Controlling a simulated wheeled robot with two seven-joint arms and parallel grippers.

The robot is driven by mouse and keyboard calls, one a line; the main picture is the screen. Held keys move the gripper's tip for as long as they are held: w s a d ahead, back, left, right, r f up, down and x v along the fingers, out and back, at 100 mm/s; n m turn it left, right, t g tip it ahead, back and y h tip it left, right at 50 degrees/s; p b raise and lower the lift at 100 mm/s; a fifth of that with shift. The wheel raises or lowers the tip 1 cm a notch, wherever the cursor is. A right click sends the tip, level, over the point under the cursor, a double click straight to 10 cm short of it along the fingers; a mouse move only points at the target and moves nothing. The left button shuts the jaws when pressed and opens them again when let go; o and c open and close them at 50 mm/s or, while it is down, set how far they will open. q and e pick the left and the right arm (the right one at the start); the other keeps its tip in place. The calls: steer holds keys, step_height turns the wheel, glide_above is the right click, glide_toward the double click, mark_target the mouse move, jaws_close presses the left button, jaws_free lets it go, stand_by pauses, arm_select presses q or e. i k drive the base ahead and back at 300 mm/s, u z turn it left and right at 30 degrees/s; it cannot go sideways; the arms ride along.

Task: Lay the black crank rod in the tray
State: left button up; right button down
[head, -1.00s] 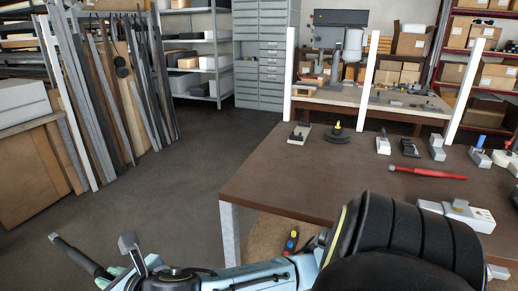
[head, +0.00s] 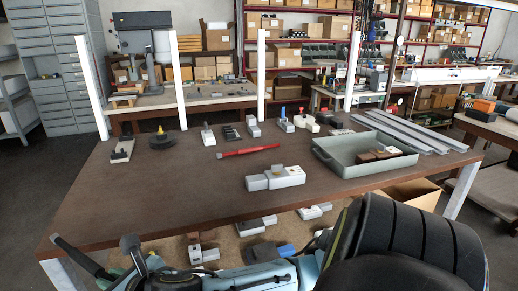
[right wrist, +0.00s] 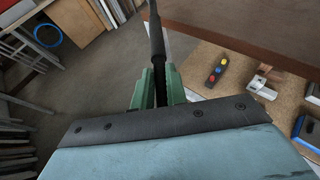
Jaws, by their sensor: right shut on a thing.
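The black crank rod (head: 82,256) is in my right gripper (head: 122,277), at the lower left of the head view, in front of the table's near left corner. In the right wrist view the green fingers (right wrist: 158,88) of this gripper are closed around the rod (right wrist: 155,35), which points away from the wrist. The rod's other end is hidden. The grey-green tray (head: 345,168) stands on the right part of the table, with a brown and black piece (head: 375,155) in it. My left gripper is not in view.
The brown table (head: 130,195) carries a red tool (head: 248,151), a grey-white block (head: 275,177) and a row of small devices at the back. Long grey profiles (head: 405,130) lie behind the tray. White posts rise at the back edge. A lower shelf (right wrist: 225,95) holds parts.

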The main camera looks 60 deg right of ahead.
mark_target(354, 150)
steer(key=z, duration=1.3)
steer(key=i, duration=1)
